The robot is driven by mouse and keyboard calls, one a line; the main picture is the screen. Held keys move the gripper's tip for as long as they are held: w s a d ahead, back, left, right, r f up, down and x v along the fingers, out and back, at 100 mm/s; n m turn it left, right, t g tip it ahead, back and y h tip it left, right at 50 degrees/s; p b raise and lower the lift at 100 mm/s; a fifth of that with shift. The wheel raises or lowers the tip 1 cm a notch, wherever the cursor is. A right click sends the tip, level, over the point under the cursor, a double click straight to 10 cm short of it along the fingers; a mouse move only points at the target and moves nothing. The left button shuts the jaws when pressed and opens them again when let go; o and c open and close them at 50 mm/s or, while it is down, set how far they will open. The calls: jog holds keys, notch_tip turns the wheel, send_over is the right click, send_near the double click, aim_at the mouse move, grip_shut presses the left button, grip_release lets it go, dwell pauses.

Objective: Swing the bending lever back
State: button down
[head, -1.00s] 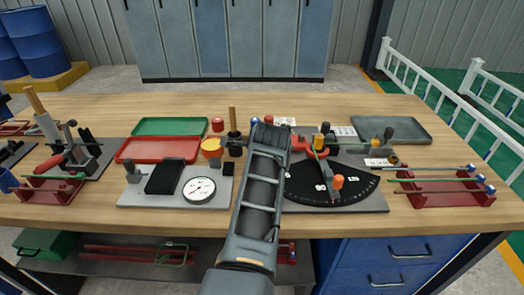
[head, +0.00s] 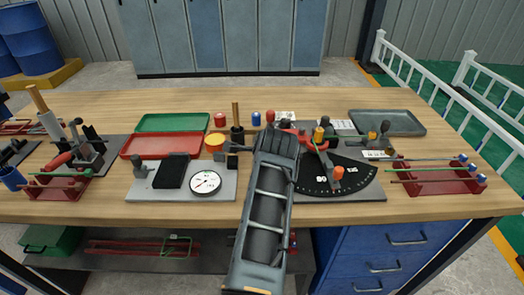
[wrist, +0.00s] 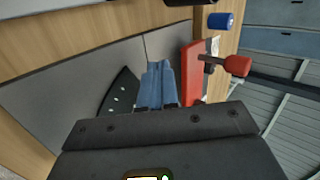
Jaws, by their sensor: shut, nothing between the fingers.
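The bending station has a black dial plate (head: 345,177) with white number marks. Its lever (head: 327,156) lies over the plate and points toward the front edge, with an orange knob (head: 337,172) at its outer end. My gripper's tips are hidden behind my arm in the head view. In the wrist view my gripper (wrist: 158,72) is shut and empty, between the dial plate (wrist: 120,94) and the red block (wrist: 192,72). The lever is not clearly visible in the wrist view.
A red knob (wrist: 237,66) sticks out beyond the red block. Left of my arm is a grey plate with a white gauge (head: 205,182). A red rod rack (head: 435,181) stands at the right. A grey tray (head: 387,122) lies behind the dial.

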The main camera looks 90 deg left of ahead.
jog(key=s+v, duration=0.1)
jog(key=v, duration=0.7)
jog(key=shift+w, duration=0.15)
jog(key=shift+d, duration=0.15)
